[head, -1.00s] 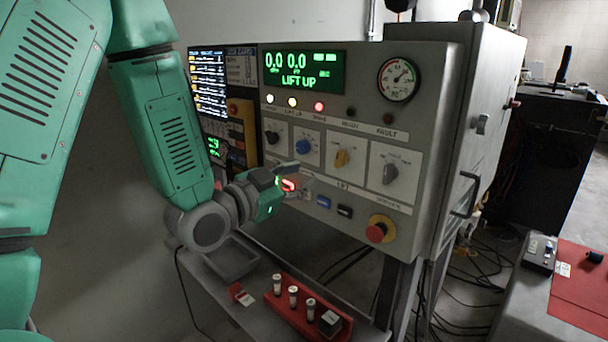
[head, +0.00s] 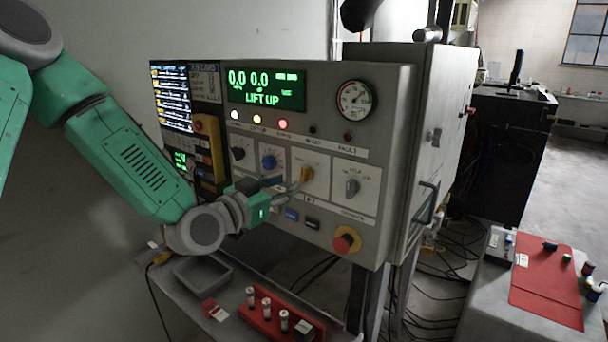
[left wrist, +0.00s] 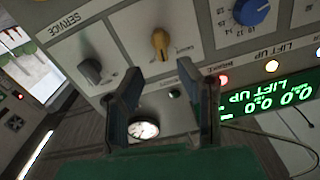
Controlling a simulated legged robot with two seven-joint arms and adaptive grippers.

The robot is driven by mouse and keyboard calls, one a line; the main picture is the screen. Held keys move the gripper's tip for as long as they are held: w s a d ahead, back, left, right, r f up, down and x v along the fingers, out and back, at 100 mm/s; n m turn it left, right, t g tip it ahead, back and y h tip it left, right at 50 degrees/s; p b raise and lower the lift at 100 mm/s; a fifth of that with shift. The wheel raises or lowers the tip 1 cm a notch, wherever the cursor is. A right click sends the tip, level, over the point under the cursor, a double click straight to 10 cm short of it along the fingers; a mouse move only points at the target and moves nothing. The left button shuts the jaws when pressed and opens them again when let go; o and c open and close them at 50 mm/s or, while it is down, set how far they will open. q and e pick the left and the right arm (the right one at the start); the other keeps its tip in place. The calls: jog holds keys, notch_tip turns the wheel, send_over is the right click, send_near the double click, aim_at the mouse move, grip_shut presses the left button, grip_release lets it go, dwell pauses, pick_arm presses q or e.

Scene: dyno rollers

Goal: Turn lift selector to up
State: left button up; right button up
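The yellow selector knob (head: 306,174) sits on the grey control panel (head: 385,110), in the lower row of dials above the "LIFT" lettering. The green display (head: 265,90) reads "LIFT UP". My left gripper (head: 292,183) is in front of the panel, with its fingers close to the yellow knob. In the left wrist view the yellow knob (left wrist: 161,43) shows just beyond and between the two spread fingertips (left wrist: 158,76), and nothing is held. Whether a finger touches the knob cannot be told. My right gripper is not in view.
A blue dial (head: 269,162) and a grey knob (head: 352,187) flank the yellow knob. Below are a blue button (head: 291,214), a black button (head: 312,223) and a red emergency stop (head: 344,243). A shelf below holds a grey tray (head: 203,273) and a red rack (head: 262,322).

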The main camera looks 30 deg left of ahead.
aim_at(302, 174)
pick_arm(q)
jog(key=w, duration=0.7)
jog(key=shift+p, duration=0.3)
jog(key=shift+d, duration=0.1)
grip_shut()
